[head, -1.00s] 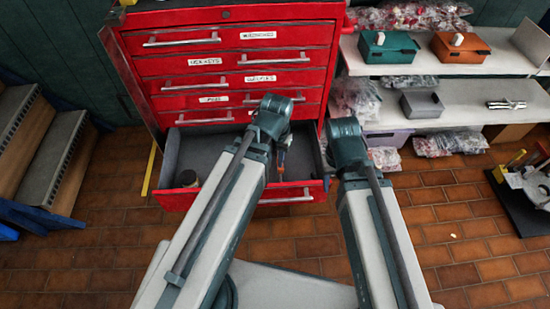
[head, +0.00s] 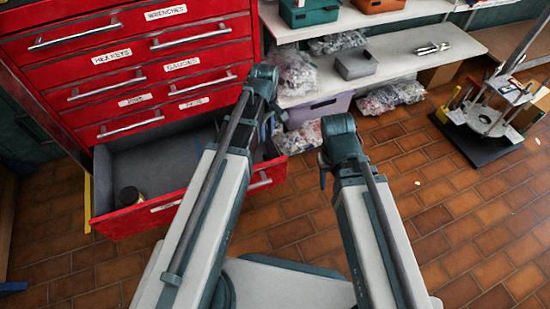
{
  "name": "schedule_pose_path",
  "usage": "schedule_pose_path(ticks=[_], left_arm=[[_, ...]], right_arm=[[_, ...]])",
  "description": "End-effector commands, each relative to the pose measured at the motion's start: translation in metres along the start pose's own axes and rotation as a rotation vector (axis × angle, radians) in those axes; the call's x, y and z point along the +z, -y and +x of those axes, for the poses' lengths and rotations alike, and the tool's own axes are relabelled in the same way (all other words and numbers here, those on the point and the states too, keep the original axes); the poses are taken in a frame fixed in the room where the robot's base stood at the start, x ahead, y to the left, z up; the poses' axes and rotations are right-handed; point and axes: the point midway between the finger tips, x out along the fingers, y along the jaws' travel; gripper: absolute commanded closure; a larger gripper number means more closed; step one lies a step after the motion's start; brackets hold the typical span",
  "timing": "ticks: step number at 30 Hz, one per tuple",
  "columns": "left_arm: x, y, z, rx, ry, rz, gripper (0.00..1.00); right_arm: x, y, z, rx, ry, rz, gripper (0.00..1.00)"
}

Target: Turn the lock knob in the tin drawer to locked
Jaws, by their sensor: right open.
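A red cabinet has its lowest visible drawer (head: 118,222) pulled open at the left. The label on the drawer front is too small to read. No lock knob can be made out. My left arm reaches over the right end of the open drawer, and its gripper (head: 267,130) is mostly hidden behind the arm, so its jaws cannot be judged. My right gripper (head: 323,176) shows only in part below the arm's dark end joint, over the floor right of the drawer. It is open and apart from the drawer.
Closed drawers with bar handles sit above the open one. A white shelf (head: 390,60) at the right carries a grey box (head: 356,64) and bagged parts. A lilac bin (head: 318,108) stands below. A stand on a black mat (head: 470,140) is at far right.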

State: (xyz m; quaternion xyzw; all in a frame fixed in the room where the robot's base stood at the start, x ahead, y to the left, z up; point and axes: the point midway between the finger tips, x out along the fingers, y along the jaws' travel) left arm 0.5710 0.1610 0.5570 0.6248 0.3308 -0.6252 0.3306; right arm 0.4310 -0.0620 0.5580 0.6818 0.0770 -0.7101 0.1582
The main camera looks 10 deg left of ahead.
Motion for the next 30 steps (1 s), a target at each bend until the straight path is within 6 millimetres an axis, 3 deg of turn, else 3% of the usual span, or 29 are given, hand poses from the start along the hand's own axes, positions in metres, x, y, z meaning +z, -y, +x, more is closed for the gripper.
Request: schedule_pose_path(ticks=[11, 30], left_arm=[[0.0, 0.0, 0.02, 0.0, 0.0, 0.003, 0.7], [0.0, 0.0, 0.107, 0.001, -0.001, 0.004, 0.7]], right_arm=[[-0.001, 0.002, 0.019, -0.001, -0.001, -0.003, 0.5], [-0.007, 0.013, 0.107, -0.007, -0.005, -0.01, 0.5]])
